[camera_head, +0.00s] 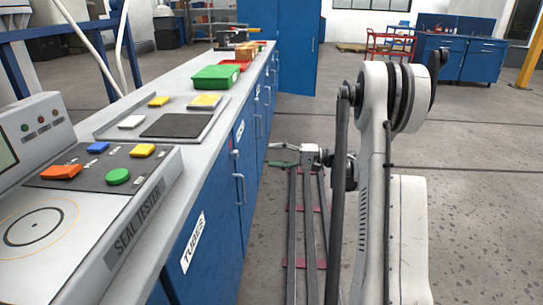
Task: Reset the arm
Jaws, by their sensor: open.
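My white arm (390,200) stands upright at the right of the head view, with a large rounded joint (398,97) at its top and dark cables along it.
A long blue bench (225,185) runs along the left, holding a seal tester (130,225), a tray with small blocks and a green bin (216,77). Dark bars (308,235) run along the aisle floor. Open floor lies to the right; blue cabinets (465,60) stand behind.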

